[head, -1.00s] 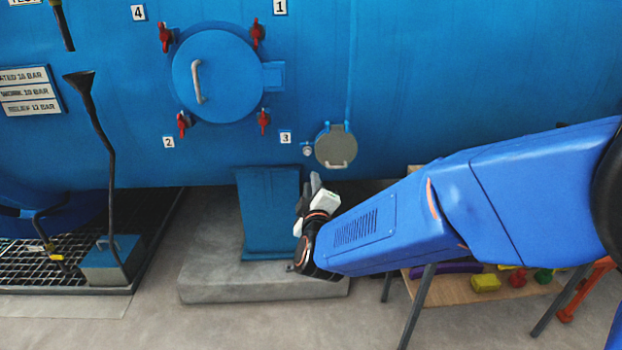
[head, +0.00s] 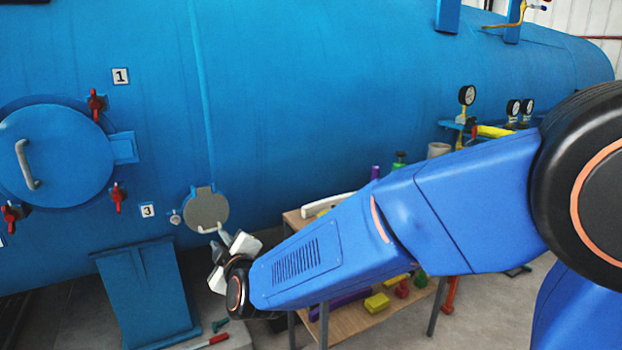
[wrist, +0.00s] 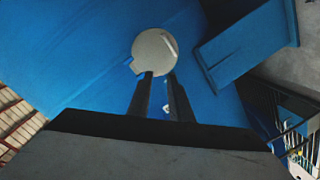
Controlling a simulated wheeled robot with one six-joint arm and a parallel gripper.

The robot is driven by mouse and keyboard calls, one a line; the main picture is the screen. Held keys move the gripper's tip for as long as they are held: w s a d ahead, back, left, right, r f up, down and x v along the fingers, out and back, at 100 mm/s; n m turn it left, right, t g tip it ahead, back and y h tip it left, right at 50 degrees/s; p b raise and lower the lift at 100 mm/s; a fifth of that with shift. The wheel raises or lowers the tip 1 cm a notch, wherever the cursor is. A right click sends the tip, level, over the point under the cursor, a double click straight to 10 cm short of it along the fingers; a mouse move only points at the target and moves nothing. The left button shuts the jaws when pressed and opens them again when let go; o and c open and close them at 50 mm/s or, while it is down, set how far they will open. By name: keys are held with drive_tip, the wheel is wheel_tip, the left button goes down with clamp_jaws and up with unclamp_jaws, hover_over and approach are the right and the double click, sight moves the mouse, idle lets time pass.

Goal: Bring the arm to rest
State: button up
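My arm reaches from the right across the head view, bent down toward my gripper (head: 222,246). The gripper is in front of the blue autoclave (head: 300,110), just below and right of a small round grey cover (head: 206,209). In the wrist view my gripper (wrist: 161,92) shows two dark fingers with a clear gap and nothing held between them. The grey cover (wrist: 154,50) shows beyond the fingertips, and no contact is visible.
A wooden bench (head: 350,320) with coloured parts stands behind and below my arm. The round door (head: 55,155) with red clamps is at left. Gauges (head: 467,95) are at right. A blue support leg (head: 148,290) stands left of the gripper. A red-handled tool (head: 212,340) lies below.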

drive_tip(key=s+d+m+g+h, duration=0.2)
drive_tip(key=s+d+m, duration=0.15)
drive_tip(key=d, duration=1.25)
drive_tip(key=s+d+m+g+h, duration=0.2)
drive_tip(key=d+m+g, duration=0.15)
drive_tip(key=d, duration=1.15)
drive_tip(key=s+d+f+m+g+h, duration=0.2)
drive_tip(key=s+d+f+m, duration=0.1)
drive_tip(key=s+d, duration=0.8)
drive_tip(key=s+d+f+m+g+h, duration=0.1)
drive_tip(key=s+d+f+m+h, duration=0.1)
drive_tip(key=s+d+m, duration=0.4)
drive_tip(key=s+d+f, duration=0.1)
drive_tip(key=s+d, duration=0.3)
drive_tip(key=shift+s+d+g+h, duration=0.3)
drive_tip(key=shift+s+d+g, duration=0.05)
drive_tip(key=shift+s, duration=0.05)
